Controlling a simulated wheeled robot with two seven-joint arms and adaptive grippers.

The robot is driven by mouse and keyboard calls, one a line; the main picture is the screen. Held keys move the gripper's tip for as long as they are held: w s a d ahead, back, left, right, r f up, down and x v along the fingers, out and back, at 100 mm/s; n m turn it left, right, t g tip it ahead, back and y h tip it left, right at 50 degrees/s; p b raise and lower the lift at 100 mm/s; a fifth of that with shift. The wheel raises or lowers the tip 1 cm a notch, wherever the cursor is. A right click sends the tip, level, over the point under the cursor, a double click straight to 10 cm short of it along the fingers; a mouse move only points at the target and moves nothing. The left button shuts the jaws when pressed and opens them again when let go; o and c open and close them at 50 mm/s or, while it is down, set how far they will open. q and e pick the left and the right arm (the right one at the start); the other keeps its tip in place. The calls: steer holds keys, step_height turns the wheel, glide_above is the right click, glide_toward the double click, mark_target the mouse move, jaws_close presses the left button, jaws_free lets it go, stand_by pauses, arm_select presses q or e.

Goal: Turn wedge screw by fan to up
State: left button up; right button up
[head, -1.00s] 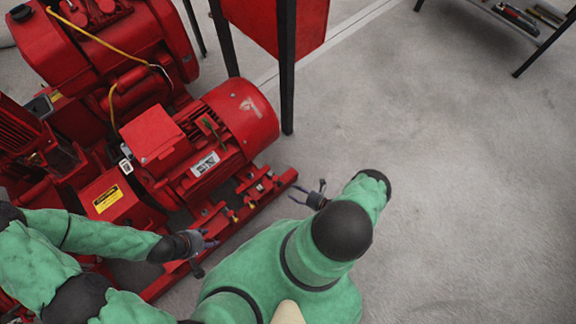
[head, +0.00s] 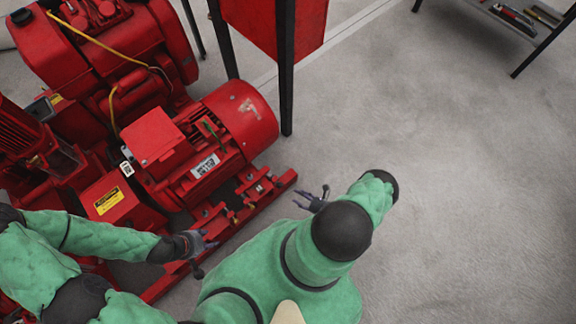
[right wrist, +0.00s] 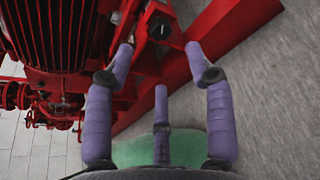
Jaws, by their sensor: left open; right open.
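The red motor (head: 205,140) with its rounded fan end (head: 242,110) sits on a red base rail (head: 235,228). Several small brass-coloured screws and brackets line the rail; the one nearest the fan end (head: 259,188) seems to be the wedge screw, but it is too small to tell its turn. My right gripper (head: 312,197) is open and empty, just right of the rail's end. In the right wrist view its purple fingers (right wrist: 165,75) are spread below a red bracket with a dark bolt (right wrist: 160,28). My left gripper (head: 208,250) is open and empty beside the rail's lower part.
A black-legged red cabinet (head: 275,30) stands behind the fan end. The red pump machinery (head: 110,45) fills the upper left, with a yellow cable. A shelf with tools (head: 515,22) is at the upper right. The grey floor (head: 460,180) on the right is clear.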

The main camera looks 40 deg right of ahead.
mark_target(281, 186)
steer(key=w+a+f+n+h, duration=0.1)
steer(key=w, duration=0.2)
steer(key=w+a+f+n+b, duration=0.1)
steer(key=w+n, duration=0.1)
steer(key=w, duration=0.1)
steer(key=w+a+f+n+h, duration=0.1)
steer(key=w, duration=0.3)
steer(key=shift+a+f+h+b, duration=0.3)
stand_by(0.4)
steer(key=c, duration=1.1)
